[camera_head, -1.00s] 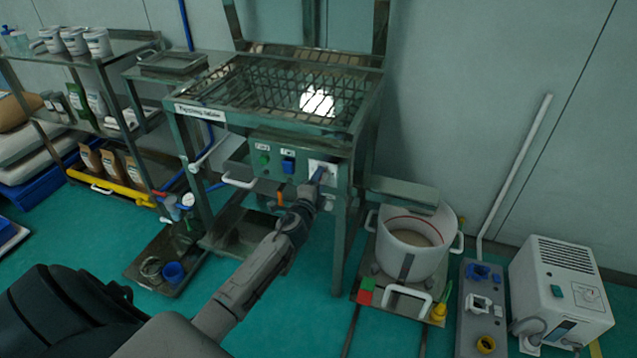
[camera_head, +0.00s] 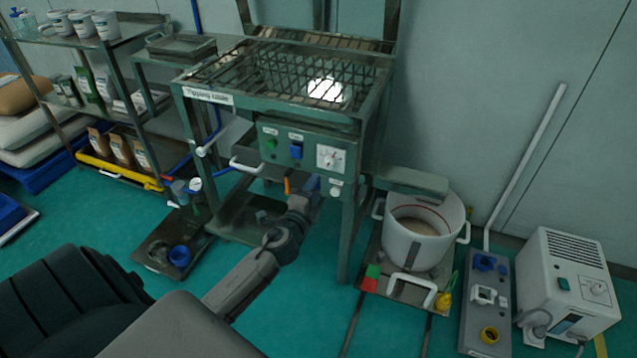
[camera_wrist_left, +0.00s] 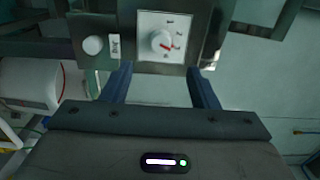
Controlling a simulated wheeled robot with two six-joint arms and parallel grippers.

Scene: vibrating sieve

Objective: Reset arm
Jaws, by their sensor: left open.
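My left arm reaches in from the lower left in the head view, and its gripper (camera_head: 309,187) is below the front control panel of the sieve machine (camera_head: 207,95). In the left wrist view the gripper (camera_wrist_left: 160,80) has its two dark fingers spread apart with nothing between them. The white dial (camera_head: 331,158) on the panel is uncovered; it also shows in the left wrist view (camera_wrist_left: 162,41), beyond the fingertips and apart from them. A green button (camera_head: 271,143) and a blue switch (camera_head: 296,151) are on the same panel. My right gripper is not in view.
A white bucket (camera_head: 413,246) stands on a low cart to the right of the machine. A white boxy unit (camera_head: 568,275) is at the far right. A shelf rack with cups (camera_head: 106,25) stands at the left. Green floor is open in front of the machine.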

